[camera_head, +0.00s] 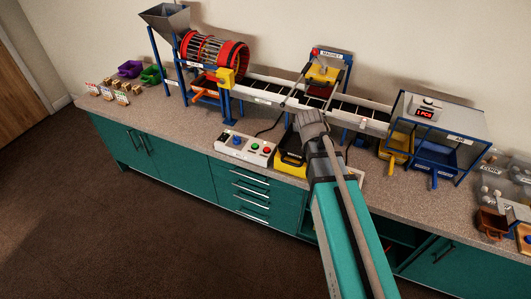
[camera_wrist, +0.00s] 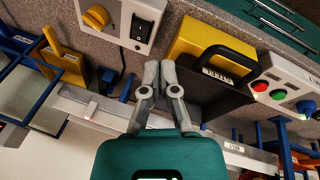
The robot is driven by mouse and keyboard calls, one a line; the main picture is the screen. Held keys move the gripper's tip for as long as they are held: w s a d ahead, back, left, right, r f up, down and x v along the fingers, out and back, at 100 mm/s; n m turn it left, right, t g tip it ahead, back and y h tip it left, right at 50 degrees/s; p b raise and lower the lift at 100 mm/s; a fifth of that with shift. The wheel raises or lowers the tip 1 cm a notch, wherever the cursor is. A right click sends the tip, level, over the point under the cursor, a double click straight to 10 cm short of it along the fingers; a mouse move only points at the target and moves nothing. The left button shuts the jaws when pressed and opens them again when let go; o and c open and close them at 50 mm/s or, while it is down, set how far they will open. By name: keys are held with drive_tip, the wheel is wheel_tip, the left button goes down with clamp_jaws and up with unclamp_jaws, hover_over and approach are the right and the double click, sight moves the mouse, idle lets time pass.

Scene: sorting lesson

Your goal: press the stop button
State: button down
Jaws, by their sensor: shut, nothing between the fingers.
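A white control box (camera_head: 229,151) stands at the front edge of the counter. Its red button (camera_head: 267,150) is at the right end, with a green button (camera_head: 254,147) and a blue one (camera_head: 237,141) to the left. In the wrist view the red button (camera_wrist: 260,87) shows at the right, beside the green (camera_wrist: 278,95) and blue ones. Which one is labelled stop is too small to read. My gripper (camera_wrist: 160,66) is shut and empty. In the head view my gripper (camera_head: 309,117) is to the right of the box and apart from it.
A yellow-and-black case (camera_wrist: 208,38) with a handle lies between my gripper and the control box. A white box with a rocker switch (camera_wrist: 142,22) and yellow knob is close on the other side. The conveyor (camera_head: 345,108) runs behind. A hopper and drum (camera_head: 212,58) stand at the left.

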sight(266, 149)
drive_tip(key=w+a+b, duration=0.1)
drive_tip(key=w+a, duration=0.1)
drive_tip(key=w, duration=0.1)
drive_tip(key=w+a+f+t+h, duration=0.1)
drive_tip(key=w+a, duration=0.1)
drive_tip(key=a, duration=0.1)
drive_tip(key=w+a+t+b, duration=0.1)
drive_tip(key=w+a, duration=0.2)
drive_tip(key=shift+w+f+h+b, duration=0.25)
drive_tip(key=shift+w+h+b, duration=0.05)
drive_tip(key=shift+w+h, duration=0.1)
drive_tip(key=w+a+n+t+h+b, duration=0.1)
drive_tip(key=w+a+t+b, duration=0.1)
drive_tip(key=w+a, duration=0.4)
drive_tip(key=a+t, duration=0.1)
drive_tip(key=a, duration=0.3)
drive_tip(key=shift+r, duration=0.35)
drive_tip(key=shift+w+f, duration=0.1)
wheel_tip(266, 149, down, 9)
drive_tip(key=b, duration=0.9)
drive_tip(key=shift+f+b, duration=0.25)
drive_tip(key=shift+b, duration=0.2)
